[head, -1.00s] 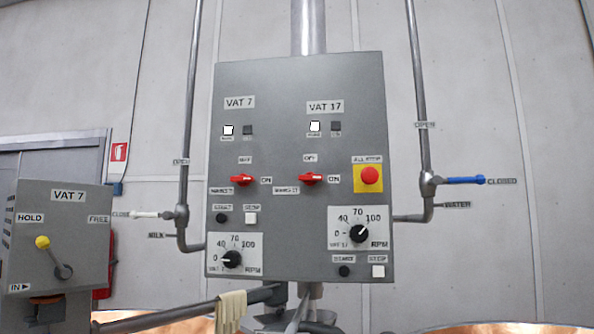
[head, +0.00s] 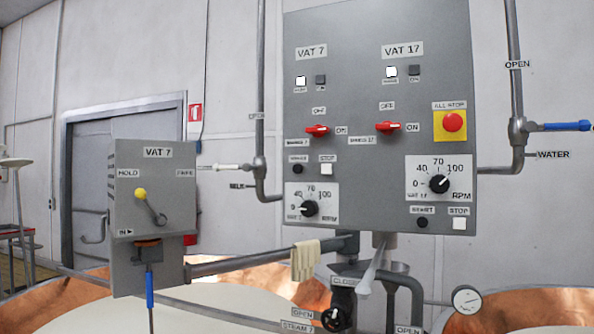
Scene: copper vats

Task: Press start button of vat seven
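The grey control panel (head: 380,110) hangs in the middle of the head view. Its left half is labelled VAT 7 (head: 311,52). Below is the vat 7 RPM dial (head: 309,208). Whether the button is pressed cannot be told. Neither gripper is in view.
The vat 17 half has its own start button (head: 422,222) and stop button (head: 459,223). A red all-stop button (head: 453,122) sits at right. A VAT 7 lever box (head: 152,190) stands at left. Pipes flank the panel. Copper vats (head: 260,290) with pale contents lie below.

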